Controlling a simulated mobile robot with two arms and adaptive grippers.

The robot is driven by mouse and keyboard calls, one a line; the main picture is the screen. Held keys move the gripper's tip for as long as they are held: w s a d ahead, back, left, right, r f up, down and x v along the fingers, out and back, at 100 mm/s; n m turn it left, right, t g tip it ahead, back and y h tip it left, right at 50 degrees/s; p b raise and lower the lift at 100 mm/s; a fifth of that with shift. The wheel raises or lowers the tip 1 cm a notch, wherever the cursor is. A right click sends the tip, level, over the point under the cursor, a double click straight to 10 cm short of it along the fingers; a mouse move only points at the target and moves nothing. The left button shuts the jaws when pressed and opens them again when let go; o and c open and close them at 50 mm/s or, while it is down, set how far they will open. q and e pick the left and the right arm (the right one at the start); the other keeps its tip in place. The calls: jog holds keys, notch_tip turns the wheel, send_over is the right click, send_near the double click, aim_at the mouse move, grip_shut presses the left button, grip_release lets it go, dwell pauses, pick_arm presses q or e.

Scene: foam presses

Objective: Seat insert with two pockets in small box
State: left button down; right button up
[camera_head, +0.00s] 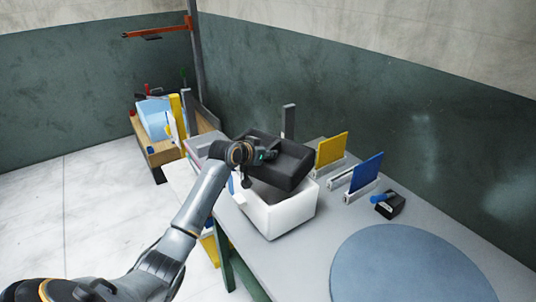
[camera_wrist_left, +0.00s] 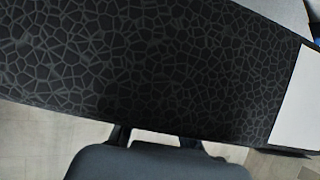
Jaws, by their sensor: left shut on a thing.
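The insert (camera_head: 291,174) is a dark foam tray, seen in the head view above the white small box (camera_head: 288,216). It sits tilted over the box's opening, partly covering it. A white surface shows at the right edge there. My right gripper is not in view.
A round blue-grey mat (camera_head: 410,270) lies on the grey table at the front right. A yellow panel (camera_head: 332,149) and a blue panel (camera_head: 366,172) stand in holders behind the box. A small black block (camera_head: 391,207) is nearby. A wooden bench (camera_head: 160,153) stands back left.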

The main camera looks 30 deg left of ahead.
pick_arm(q)
jog(key=shift+f, duration=0.65)
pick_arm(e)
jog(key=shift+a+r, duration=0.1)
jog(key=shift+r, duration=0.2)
pick_arm(q)
jog(key=shift+f, duration=0.65)
jog(key=c, duration=1.3)
grip_release()
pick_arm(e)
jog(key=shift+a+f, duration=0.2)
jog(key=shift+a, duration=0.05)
pick_arm(q)
jog(key=shift+r, duration=0.15)
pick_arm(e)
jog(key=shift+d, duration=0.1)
